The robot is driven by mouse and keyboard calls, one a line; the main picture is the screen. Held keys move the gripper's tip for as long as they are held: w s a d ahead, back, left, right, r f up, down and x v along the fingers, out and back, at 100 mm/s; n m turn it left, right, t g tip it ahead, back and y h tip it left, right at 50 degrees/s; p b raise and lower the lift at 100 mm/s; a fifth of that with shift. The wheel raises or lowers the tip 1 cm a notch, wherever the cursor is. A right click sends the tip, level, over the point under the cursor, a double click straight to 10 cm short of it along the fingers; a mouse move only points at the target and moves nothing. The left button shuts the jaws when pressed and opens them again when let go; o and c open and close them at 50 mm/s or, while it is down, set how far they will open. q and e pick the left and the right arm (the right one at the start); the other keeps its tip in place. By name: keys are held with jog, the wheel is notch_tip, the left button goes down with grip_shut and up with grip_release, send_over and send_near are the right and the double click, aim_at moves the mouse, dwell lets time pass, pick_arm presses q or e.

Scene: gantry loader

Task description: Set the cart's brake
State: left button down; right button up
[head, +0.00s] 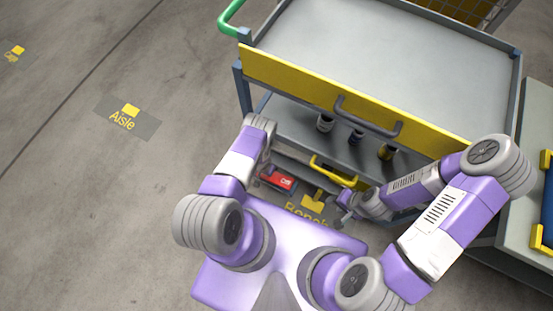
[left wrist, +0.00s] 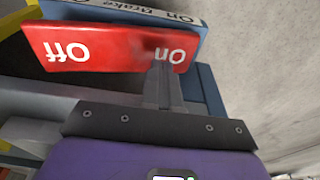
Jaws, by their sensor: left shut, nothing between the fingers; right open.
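The cart (head: 375,45) has a grey top and a yellow front panel. Its red brake rocker (head: 277,180) is low at the cart's near left. In the left wrist view the rocker (left wrist: 105,48) appears upside down, with "Off" at the left and "On" at the right. A blue plate with "On" and "Brake" lettering (left wrist: 130,14) is behind it. My left gripper (left wrist: 161,68) is shut and empty, its fingertips at the "On" end; I cannot tell whether they touch. My forearm hides it in the head view. My right gripper (head: 345,208) is open and empty, right of the rocker.
A dark handle (head: 366,117) juts from the yellow panel (head: 290,78). Several small cylindrical parts stand on the lower shelf (head: 290,113). A yellow bar (head: 335,172) is below it. A grey table (head: 520,215) stands at the right. The floor at left is clear.

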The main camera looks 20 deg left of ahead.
pick_arm(q)
notch_tip(320, 180, up, 6)
jog(key=p, duration=0.4)
jog(key=shift+f, duration=0.1)
pick_arm(e)
notch_tip(320, 180, up, 5)
jog(key=shift+f, duration=0.15)
pick_arm(q)
jog(key=s+d+r+n+h+p, duration=0.1)
jog(key=s+d+r, duration=0.2)
jog(key=r, duration=0.8)
jog(key=s+d+r+n+h+p, duration=0.1)
jog(key=s+d+r, duration=0.3)
jog(key=r, duration=0.7)
jog(key=s+d+r+n+g+h+p, duration=0.1)
jog(key=s+d+r+h+p, duration=0.1)
jog(key=d+r, duration=0.4)
notch_tip(320, 180, up, 5)
jog(key=shift+s+r+n, duration=0.2)
jog(key=shift+s+n, duration=0.1)
jog(key=shift+s, duration=0.5)
pick_arm(e)
notch_tip(320, 180, up, 4)
jog(key=shift+f, duration=0.1)
pick_arm(q)
jog(key=shift+s, duration=0.1)
pick_arm(e)
jog(key=shift+s, duration=0.1)
jog(key=shift+c, duration=0.2)
